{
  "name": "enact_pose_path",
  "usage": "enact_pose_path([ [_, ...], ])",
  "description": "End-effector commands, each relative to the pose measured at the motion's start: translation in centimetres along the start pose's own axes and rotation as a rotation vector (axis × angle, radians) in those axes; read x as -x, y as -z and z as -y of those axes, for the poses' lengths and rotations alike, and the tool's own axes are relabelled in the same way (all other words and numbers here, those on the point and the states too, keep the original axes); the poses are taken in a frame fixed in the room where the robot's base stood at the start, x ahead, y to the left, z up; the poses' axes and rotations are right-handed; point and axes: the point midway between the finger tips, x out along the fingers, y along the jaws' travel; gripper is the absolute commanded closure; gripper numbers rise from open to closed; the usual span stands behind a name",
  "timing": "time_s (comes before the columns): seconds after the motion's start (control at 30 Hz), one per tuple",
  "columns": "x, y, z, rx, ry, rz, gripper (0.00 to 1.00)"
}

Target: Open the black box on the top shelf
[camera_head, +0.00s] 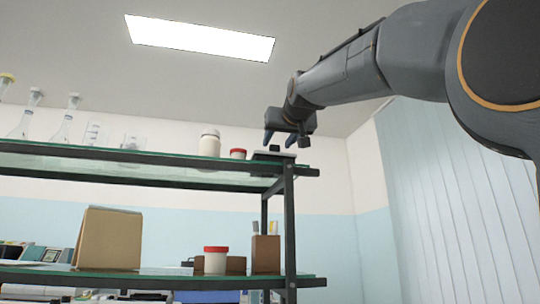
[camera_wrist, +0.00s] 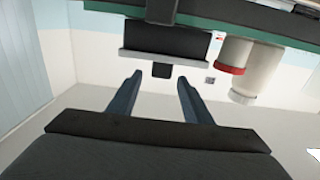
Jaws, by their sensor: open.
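The black box (camera_head: 262,156) sits at the right end of the top shelf (camera_head: 150,167), mostly hidden by its low angle and my gripper. In the wrist view, which looks upside down, the black box (camera_wrist: 165,40) has a pale strip along its edge and a small black tab (camera_wrist: 161,71) at its middle. Whether its lid is shut is unclear. My gripper (camera_head: 279,141) is open and empty, just above the box. In the wrist view its two fingers (camera_wrist: 157,90) point toward the box, one on each side of the tab, apart from it.
A red-lidded jar (camera_head: 238,153) and a white bottle (camera_head: 209,144) stand left of the box. Glass flasks (camera_head: 62,130) stand farther left. The lower shelf holds a brown folder (camera_head: 107,238) and a red-capped jar (camera_head: 215,262).

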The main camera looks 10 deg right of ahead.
Motion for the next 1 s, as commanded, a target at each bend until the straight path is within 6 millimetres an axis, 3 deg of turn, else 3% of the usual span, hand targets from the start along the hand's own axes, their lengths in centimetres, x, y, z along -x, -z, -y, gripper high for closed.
enact_pose_path([
  [0.53, -6.8, 0.1, 0.0, 0.000, 0.000, 0.001, 0.55],
  [0.97, -7.7, 0.0, -0.1, 0.000, -0.002, 0.000, 0.55],
  [1.0, -7.7, 0.0, -0.1, 0.000, -0.002, 0.000, 0.61],
])
